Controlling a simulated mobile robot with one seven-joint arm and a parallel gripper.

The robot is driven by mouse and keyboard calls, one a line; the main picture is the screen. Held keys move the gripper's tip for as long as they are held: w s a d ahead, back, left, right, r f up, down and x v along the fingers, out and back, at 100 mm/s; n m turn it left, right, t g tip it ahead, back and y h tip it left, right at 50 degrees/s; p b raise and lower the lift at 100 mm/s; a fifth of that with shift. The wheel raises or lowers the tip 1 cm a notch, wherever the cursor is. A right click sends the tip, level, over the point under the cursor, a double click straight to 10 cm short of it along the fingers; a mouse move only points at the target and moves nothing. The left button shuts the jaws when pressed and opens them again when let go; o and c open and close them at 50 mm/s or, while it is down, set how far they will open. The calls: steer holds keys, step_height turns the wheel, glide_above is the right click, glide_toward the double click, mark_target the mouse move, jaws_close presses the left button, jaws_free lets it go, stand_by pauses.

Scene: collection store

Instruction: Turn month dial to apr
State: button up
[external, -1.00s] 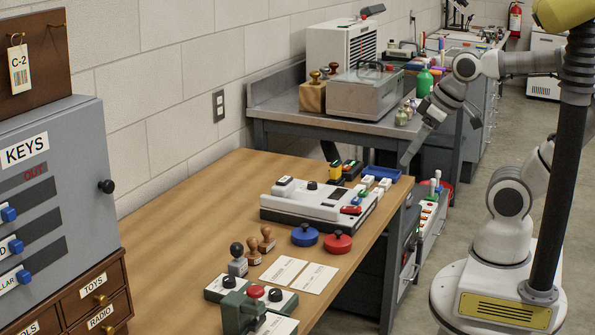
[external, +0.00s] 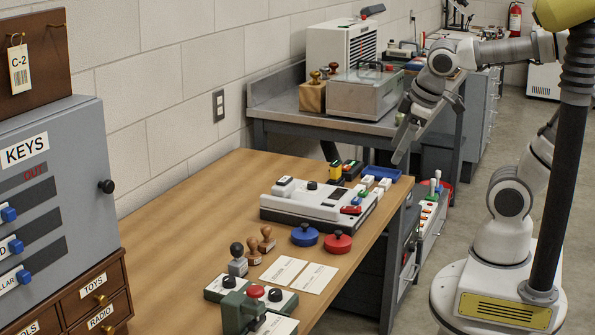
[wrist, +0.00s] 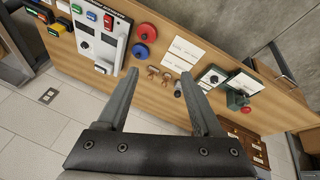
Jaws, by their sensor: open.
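The white machine (external: 318,205) lies on the wooden table and has a black knob (external: 311,185) on top. Two small pale boxes near the front carry black dials, a left one (external: 228,282) and a right one (external: 276,295). Their lettering is too small to read, so I cannot tell which is the month dial. My gripper (external: 402,150) is open and empty, in the air beyond the table's far right end, apart from all dials. In the wrist view, my open fingers (wrist: 158,74) frame the stamps, with the white machine (wrist: 98,40) at upper left and a dial box (wrist: 211,78) at right.
Blue (external: 305,235) and red (external: 338,241) round pads, wooden-handled stamps (external: 267,239), white cards (external: 313,278) and a green press (external: 243,312) stand on the table. A grey key cabinet (external: 60,190) is at left. The table's left middle is bare.

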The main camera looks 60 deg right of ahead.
steer(key=w+a+n+h, duration=0.2)
steer(key=w+a+n, duration=0.1)
steer(key=w+n, duration=0.4)
steer(key=n+g+y+p, duration=0.1)
steer(key=n+g+y, duration=0.2)
steer(key=y, duration=0.4)
glide_above(229, 278)
steer(key=s+d, duration=0.3)
steer(key=d, duration=0.4)
step_height(229, 278, down, 12)
steer(key=r, duration=0.1)
steer(key=shift+m+y, duration=0.3)
steer(key=b+x, duration=0.2)
steer(key=x, duration=1.6)
jaws_close()
